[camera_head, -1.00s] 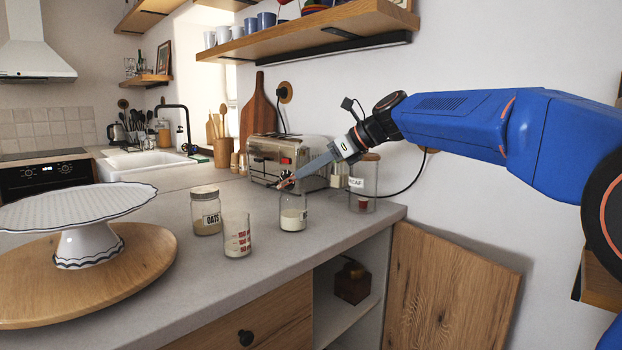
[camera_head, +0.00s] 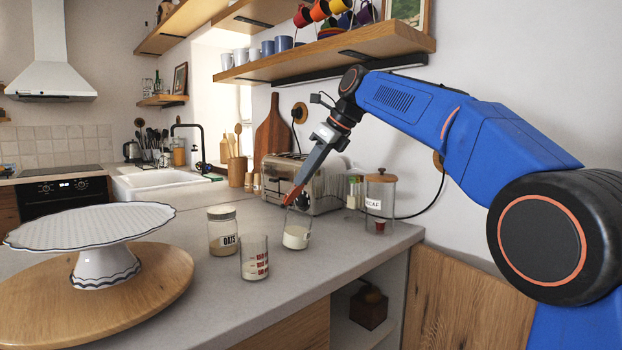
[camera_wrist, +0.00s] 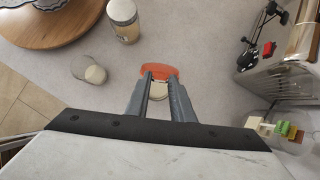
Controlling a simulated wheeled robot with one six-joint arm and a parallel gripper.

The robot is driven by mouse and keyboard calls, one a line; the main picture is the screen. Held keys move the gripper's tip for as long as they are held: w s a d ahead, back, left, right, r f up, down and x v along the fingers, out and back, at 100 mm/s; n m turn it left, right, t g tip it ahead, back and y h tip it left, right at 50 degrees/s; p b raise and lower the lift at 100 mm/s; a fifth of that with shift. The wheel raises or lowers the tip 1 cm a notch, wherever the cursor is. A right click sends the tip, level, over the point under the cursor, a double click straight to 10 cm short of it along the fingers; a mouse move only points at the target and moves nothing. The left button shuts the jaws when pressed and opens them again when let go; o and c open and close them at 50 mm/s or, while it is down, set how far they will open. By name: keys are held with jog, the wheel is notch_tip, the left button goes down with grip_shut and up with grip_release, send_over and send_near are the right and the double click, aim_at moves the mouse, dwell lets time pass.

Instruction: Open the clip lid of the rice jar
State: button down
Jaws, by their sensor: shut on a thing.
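The rice jar (camera_head: 297,230) is a small clear glass jar with white contents, upright on the grey counter near its right edge. My gripper (camera_head: 291,194) points down and left at its top. In the wrist view, my gripper's two fingers (camera_wrist: 160,78) are shut on an orange-red piece (camera_wrist: 159,71), seemingly the jar's lid or its seal. This piece stands tilted at the jar's mouth; I cannot tell whether it is still hinged to the jar. Part of the jar (camera_wrist: 158,90) shows pale between the fingers; the fingers hide the rest.
A measuring glass (camera_head: 255,260) and the oats jar (camera_head: 222,234) stand close to the left. A toaster (camera_head: 330,185) and a decaf jar (camera_head: 381,200) are behind. A cake stand (camera_head: 100,230) rests on a round wooden board (camera_head: 160,290). A wooden shelf (camera_head: 340,50) hangs above.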

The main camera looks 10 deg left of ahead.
jog(key=shift+w+a+r, duration=0.15)
jog(key=shift+w+a, duration=0.05)
jog(key=shift+a, duration=0.4)
dwell(0.7)
jog(key=c, duration=1.6)
grip_release()
jog(key=shift+d+r, duration=0.1)
jog(key=v, duration=1.7)
jog(key=shift+d, duration=0.1)
